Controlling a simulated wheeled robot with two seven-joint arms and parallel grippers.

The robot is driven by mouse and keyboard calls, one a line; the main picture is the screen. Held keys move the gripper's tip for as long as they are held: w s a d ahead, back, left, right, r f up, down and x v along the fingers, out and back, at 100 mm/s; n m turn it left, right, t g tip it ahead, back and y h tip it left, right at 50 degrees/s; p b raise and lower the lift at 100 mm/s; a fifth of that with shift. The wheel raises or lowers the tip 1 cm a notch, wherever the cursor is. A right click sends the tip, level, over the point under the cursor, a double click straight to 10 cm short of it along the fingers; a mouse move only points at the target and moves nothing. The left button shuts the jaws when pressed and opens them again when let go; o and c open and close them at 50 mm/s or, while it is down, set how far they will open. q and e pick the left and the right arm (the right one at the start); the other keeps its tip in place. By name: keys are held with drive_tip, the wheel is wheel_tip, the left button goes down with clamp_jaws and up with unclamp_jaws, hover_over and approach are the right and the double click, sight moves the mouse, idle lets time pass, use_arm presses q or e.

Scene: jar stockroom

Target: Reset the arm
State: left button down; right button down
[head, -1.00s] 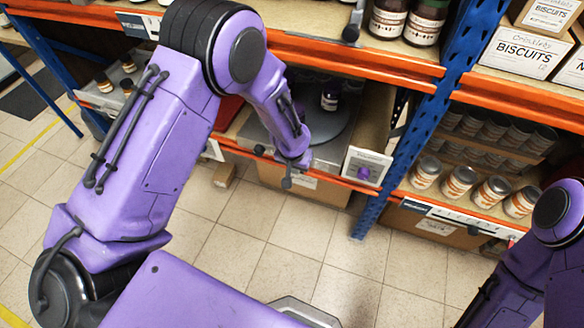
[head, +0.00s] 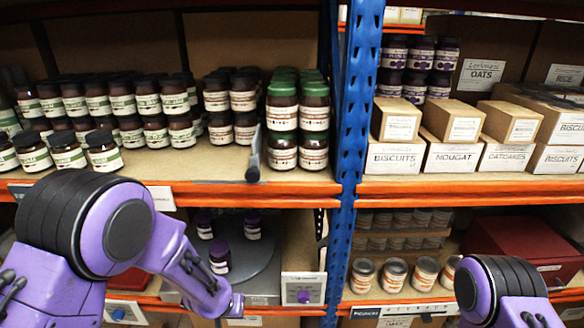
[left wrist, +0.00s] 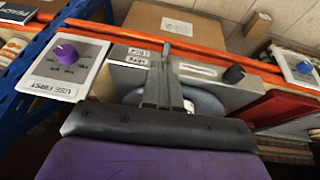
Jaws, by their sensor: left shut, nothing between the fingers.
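My left gripper (head: 236,306) is at the lower left of the head view, in front of the lower shelf bay with the grey turntable (head: 262,262). In the left wrist view, its fingers (left wrist: 165,62) are together with nothing between them. My purple left arm reaches in from the left and hides part of that bay. Only the upper part of my right arm (head: 500,292) shows at the bottom right; the right gripper is outside the picture.
Small purple-lidded jars (head: 220,256) stand on the turntable. A panel with a purple knob (head: 304,297) is right of it. A blue upright (head: 352,120) and orange beams (head: 460,190) frame the shelves. Jars and boxes (head: 452,122) fill the upper shelf.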

use_arm(q)
drive_tip(key=s+a+f+n+y, duration=0.1)
drive_tip(key=s+a+f+n, duration=0.1)
drive_tip(key=s, duration=0.7)
drive_tip(key=s+a+f+n+y, duration=0.1)
drive_tip(key=s+a+f, duration=0.4)
drive_tip(key=s, duration=0.5)
drive_tip(key=s+a+f+n+g+y, duration=0.1)
drive_tip(key=s+a+f+n, duration=0.2)
drive_tip(key=s, duration=0.6)
drive_tip(key=shift+s+a+f+y, duration=0.4)
drive_tip(key=shift+a+f, duration=0.3)
drive_tip(key=shift+f, duration=0.05)
